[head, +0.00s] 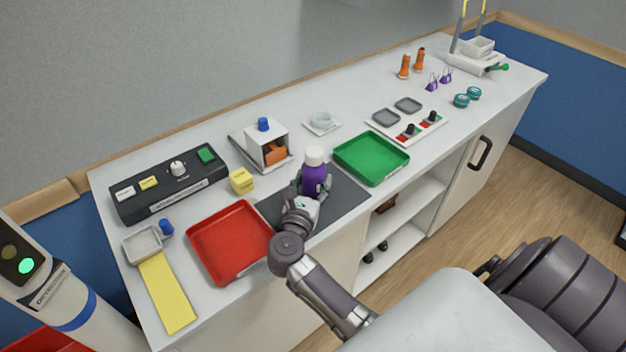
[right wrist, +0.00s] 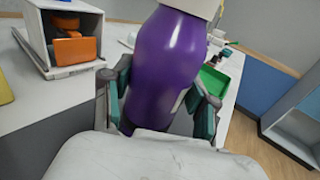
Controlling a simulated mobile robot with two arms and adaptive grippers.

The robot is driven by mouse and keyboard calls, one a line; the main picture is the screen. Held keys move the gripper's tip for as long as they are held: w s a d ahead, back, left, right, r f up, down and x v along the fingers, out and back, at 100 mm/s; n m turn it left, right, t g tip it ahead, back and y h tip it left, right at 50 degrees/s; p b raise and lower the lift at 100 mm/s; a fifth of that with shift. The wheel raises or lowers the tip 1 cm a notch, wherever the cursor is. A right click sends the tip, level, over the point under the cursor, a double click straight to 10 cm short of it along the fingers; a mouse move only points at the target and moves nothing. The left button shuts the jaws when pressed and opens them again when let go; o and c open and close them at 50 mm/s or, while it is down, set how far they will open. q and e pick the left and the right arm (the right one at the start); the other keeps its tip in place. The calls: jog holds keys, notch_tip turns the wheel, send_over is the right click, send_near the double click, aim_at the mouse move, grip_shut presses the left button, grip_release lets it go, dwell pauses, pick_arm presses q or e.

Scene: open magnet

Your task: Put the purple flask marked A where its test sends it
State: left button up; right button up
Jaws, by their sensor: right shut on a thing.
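The purple flask (head: 314,174) with a white cap stands upright over the dark grey mat (head: 345,196). My right gripper (head: 316,188) is shut around its body. In the right wrist view the flask (right wrist: 163,70) fills the middle, between the two fingers of the gripper (right wrist: 160,105). No letter shows on the side in view. I cannot tell whether its base touches the mat. A red tray (head: 233,271) lies left of the mat and a green tray (head: 371,172) lies right of it. Both are empty. My left gripper is out of view.
Behind the mat stands a white box with an orange part (head: 275,152). A yellow cube (head: 241,180) and a black control panel (head: 171,204) are to the left. A panel with grey pads (head: 386,118), orange bottles (head: 404,67) and purple clips (head: 432,83) are farther right.

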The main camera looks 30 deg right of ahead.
jog(key=shift+f, duration=0.2)
jog(key=o, duration=1.4)
jog(key=shift+c, duration=0.2)
jog(key=shift+r, duration=0.15)
